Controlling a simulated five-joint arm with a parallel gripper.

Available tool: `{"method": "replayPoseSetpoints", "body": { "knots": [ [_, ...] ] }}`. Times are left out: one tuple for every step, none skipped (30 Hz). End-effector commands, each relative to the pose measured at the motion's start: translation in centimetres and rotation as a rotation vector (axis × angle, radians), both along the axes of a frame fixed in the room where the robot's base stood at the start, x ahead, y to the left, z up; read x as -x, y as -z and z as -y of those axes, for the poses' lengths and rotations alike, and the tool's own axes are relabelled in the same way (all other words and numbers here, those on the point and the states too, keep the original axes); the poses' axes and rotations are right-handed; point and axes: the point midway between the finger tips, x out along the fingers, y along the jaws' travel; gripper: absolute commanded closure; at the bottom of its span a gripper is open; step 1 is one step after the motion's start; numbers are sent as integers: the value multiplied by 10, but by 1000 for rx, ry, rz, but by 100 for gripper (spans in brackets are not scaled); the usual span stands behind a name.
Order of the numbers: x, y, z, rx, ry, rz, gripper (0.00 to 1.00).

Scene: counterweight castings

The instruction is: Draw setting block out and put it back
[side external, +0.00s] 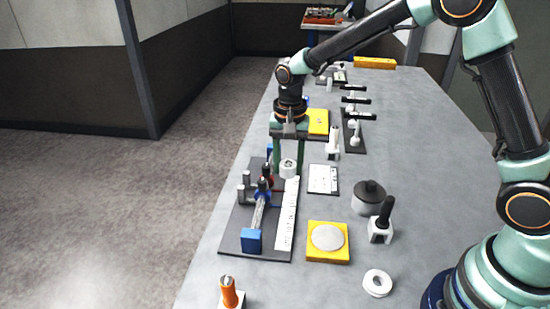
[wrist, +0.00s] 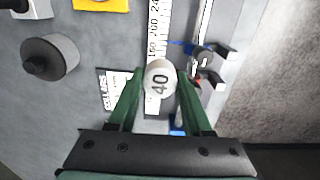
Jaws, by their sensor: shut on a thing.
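The setting block (wrist: 160,79), a white round piece marked 40, is between my gripper's green fingers (wrist: 157,92) in the wrist view. It also shows in the side view (side external: 288,168), near the far end of the dark fixture plate (side external: 237,243). My gripper (side external: 289,158) points down and is shut on it. I cannot tell whether the block touches the plate. The plate carries a white scale strip (side external: 287,215), a blue end block (side external: 252,241) and a silver rod (side external: 259,212). My fingers partly hide the far end of the plate.
A white printed card (side external: 323,180) lies right of my gripper. A grey knobbed weight (side external: 368,198), a black-handled piece (side external: 381,222), a yellow tray with a grey disc (side external: 343,256) and a white ring (side external: 378,283) stand nearer. An orange-handled tool (side external: 228,292) is at the front left.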

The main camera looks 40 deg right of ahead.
Motion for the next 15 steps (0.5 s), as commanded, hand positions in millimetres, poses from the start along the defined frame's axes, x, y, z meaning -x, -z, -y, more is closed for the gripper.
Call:
{"method": "replayPoseSetpoints", "body": {
  "knots": [
    [2,-1,2,0,1,1,100],
    [3,-1,4,-1,1,2,100],
    [4,-1,5,-1,1,2,100],
    [5,-1,6,-1,1,2,100],
    [7,-1,7,-1,1,2,100],
    [8,-1,9,-1,0,2,100],
    [9,-1,10,0,0,1,100],
    [11,-1,11,-1,0,1,100],
    [13,-1,12,-1,0,1,100],
    [14,-1,13,0,0,1,100],
    [15,-1,14,0,1,1,100],
    [16,-1,16,0,1,1,100],
    [18,-1,17,0,1,1,100],
    [19,-1,18,0,1,1,100],
    [20,0,19,0,1,1,100]
  ]
}}
